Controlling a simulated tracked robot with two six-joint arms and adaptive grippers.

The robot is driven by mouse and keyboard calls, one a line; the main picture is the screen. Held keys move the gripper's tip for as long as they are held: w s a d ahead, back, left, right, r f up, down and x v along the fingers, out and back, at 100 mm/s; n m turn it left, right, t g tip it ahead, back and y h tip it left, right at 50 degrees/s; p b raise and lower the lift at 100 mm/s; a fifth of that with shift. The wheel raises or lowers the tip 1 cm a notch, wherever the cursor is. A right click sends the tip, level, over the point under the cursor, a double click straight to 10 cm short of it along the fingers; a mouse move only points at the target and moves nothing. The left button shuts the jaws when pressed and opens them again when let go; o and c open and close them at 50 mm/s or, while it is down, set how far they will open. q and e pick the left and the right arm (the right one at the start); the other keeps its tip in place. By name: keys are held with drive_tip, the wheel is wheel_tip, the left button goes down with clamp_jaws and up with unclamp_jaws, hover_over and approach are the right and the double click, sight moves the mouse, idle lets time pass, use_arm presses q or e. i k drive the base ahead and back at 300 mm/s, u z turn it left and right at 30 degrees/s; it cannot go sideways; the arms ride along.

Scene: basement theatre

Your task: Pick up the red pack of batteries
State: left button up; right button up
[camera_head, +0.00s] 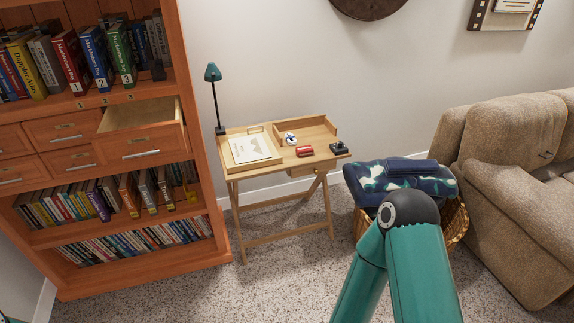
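A small red pack (304,151), which looks like the battery pack, lies on the top of a small wooden desk (318,133) against the wall. It sits between a white round item (290,139) and a small dark object (340,147). My green arm rises from the bottom right, with its dark joint in front of the basket. Neither gripper shows clearly; only a sliver of green is at the bottom left corner.
A wooden bookcase (190,248) with an open drawer (140,120) stands at left. A teal lamp (213,73) and papers (250,148) are at the desk's left. A wicker basket (456,226) with a patterned blue cloth (372,180) and a brown sofa (495,200) are at right. Carpet before the desk is clear.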

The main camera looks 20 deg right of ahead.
sight(304, 151)
drive_tip(key=z, duration=0.65)
drive_tip(key=i, duration=1.15)
drive_tip(key=z, duration=0.4)
drive_tip(key=i, duration=1.45)
drive_tip(key=u, duration=0.95)
